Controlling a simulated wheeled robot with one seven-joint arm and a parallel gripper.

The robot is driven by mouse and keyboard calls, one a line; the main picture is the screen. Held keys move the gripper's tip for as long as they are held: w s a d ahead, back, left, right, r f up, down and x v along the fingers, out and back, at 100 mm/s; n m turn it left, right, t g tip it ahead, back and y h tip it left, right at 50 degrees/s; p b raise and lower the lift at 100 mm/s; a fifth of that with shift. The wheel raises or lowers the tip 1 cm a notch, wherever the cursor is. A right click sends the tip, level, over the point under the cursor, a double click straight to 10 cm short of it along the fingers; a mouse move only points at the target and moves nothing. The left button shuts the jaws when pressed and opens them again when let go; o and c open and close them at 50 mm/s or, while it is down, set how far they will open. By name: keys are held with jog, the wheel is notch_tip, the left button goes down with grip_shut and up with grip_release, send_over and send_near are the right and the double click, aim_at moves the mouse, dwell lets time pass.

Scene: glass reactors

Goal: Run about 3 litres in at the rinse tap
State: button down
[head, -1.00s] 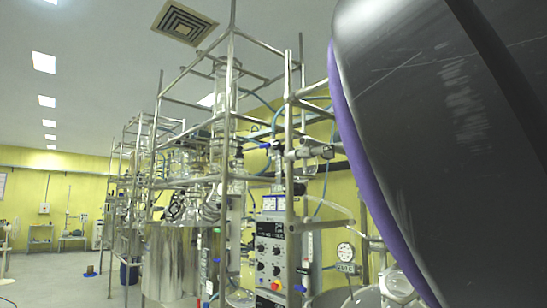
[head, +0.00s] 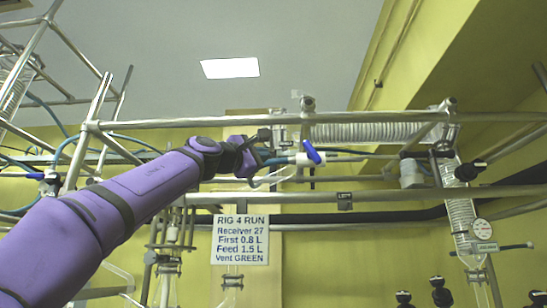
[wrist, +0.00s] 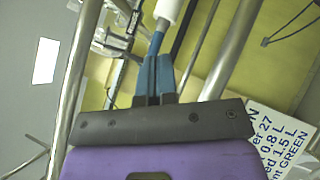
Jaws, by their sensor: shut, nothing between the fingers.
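A tap with a blue lever (head: 312,152) and a white body (head: 303,160) sits among the rails in the middle of the head view. No label shows whether it is the rinse tap. My gripper (head: 284,158) points right at it, with the fingertips close to the white body; contact cannot be told. In the wrist view, the blue fingers (wrist: 155,72) are together and empty. A white cylinder (wrist: 168,12) with a thin blue piece lies just beyond the tips. No water and no level show.
Metal rails (head: 390,118) run above and below the tap. A white sign (head: 240,239) hangs beneath, reading "RIG 4 RUN, Receiver 27, First 0.8 L, Feed 1.5 L, Vent GREEN".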

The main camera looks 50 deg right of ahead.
send_near(305, 148)
jog(key=w+d, duration=0.3)
jog(key=d, duration=0.1)
jog(key=shift+s+d+r, duration=0.55)
jog(key=shift+s+r, duration=0.05)
jog(key=shift+s, duration=0.1)
jog(key=shift+s+d+r, duration=0.55)
jog(key=shift+s+r, duration=0.05)
jog(key=shift+s, duration=0.15)
